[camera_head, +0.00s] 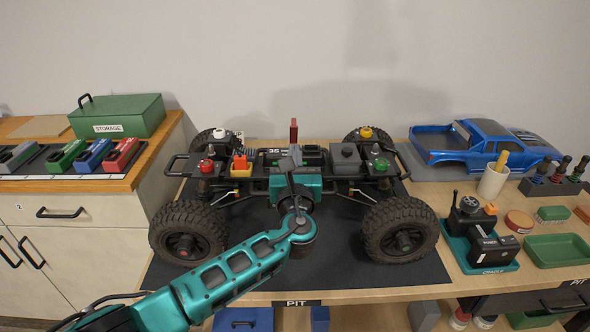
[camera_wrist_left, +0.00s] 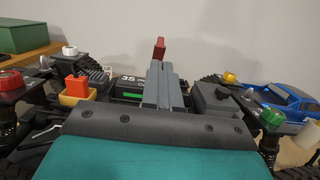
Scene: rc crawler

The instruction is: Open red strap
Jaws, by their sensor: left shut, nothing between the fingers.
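The red strap (camera_head: 293,130) stands upright above the black battery (camera_head: 271,154) in the middle of the crawler chassis. In the left wrist view the red strap (camera_wrist_left: 159,49) rises just beyond my fingertips. My left gripper (camera_head: 294,150) reaches over the chassis from the front. Its grey fingers (camera_wrist_left: 160,66) are together and empty, in front of the battery marked 3S (camera_wrist_left: 128,86). They hide the lower part of the strap, so I cannot tell whether they touch it. My right gripper is not in view.
The crawler's big front tires (camera_head: 187,233) flank my left arm on the dark mat (camera_head: 330,262). A red cap (camera_head: 206,166), an orange block (camera_head: 240,162) and a grey box (camera_head: 345,157) sit around the battery. A blue truck body (camera_head: 480,148) lies at the right.

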